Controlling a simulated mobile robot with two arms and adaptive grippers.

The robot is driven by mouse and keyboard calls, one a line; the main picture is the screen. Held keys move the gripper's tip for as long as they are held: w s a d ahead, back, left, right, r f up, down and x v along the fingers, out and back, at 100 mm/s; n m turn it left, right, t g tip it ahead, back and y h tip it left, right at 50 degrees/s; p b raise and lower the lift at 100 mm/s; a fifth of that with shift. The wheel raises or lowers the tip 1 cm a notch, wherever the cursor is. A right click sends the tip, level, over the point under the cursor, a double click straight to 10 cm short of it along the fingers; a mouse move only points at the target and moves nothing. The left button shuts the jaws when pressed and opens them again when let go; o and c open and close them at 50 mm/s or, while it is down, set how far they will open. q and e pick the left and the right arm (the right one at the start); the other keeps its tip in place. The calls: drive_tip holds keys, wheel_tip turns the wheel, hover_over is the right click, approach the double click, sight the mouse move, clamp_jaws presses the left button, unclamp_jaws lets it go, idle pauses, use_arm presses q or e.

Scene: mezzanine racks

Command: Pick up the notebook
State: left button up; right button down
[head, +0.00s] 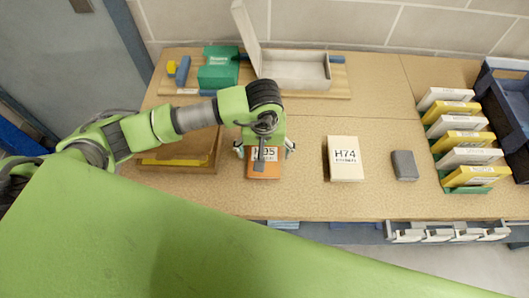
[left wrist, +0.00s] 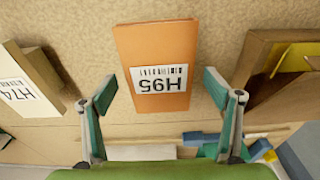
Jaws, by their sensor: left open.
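An orange notebook-like block (head: 262,171) with a white H95 label lies on the tan worktop. It also shows in the left wrist view (left wrist: 155,48), label upside down. The gripper hides part of the block in the head view. My right gripper is not in view.
A cream H74 block (head: 344,159) and a grey block (head: 404,165) lie to the right. A brown tray (head: 205,160) is close on the left. An open box (head: 297,70) and green block (head: 218,72) stand behind. A file rack (head: 466,190) and blue crate (head: 515,110) stand far right.

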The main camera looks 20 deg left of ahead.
use_arm(q)
drive_tip(key=c, duration=1.3)
drive_tip(key=shift+r, duration=0.2)
